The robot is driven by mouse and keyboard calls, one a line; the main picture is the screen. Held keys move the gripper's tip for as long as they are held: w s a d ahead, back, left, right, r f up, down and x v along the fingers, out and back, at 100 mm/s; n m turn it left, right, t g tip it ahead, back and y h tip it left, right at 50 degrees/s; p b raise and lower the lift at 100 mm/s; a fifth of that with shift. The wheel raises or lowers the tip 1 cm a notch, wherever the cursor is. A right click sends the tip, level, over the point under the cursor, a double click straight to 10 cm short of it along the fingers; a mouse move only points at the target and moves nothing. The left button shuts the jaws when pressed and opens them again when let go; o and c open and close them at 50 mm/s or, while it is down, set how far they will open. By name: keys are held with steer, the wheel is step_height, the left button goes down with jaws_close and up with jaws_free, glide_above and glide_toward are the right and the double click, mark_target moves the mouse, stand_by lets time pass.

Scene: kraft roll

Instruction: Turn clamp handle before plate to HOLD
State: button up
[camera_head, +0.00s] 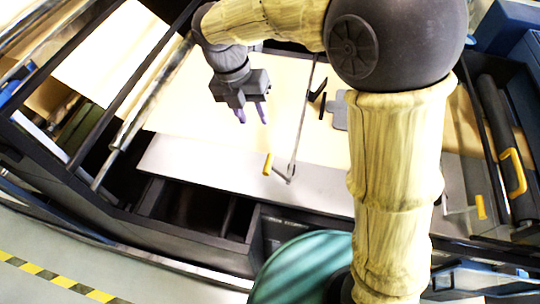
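A small yellow handle (267,164) stands on a short metal crank (284,177) at the lower end of a thin rod, over the pale metal bed. It looks like the clamp handle. No HOLD mark is readable. A small grey plate (341,112) lies on the brown paper to its right, partly hidden by my arm. My gripper (252,121) points down above the paper, up and slightly left of the yellow handle, apart from it. Its two purple fingers are spread with nothing visible between them.
Black angled pieces (317,97) stand beside the plate. Another yellow grip (480,207) and a yellow bow handle (513,172) sit at the right by a dark roller. Metal rails (140,110) run along the left. A teal round thing (300,270) is at the bottom.

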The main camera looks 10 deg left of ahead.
mark_target(269, 156)
steer(key=p+x, duration=0.3)
steer(key=x, duration=1.4)
steer(key=shift+f, duration=0.2)
steer(key=shift+c, duration=0.3)
jaws_close()
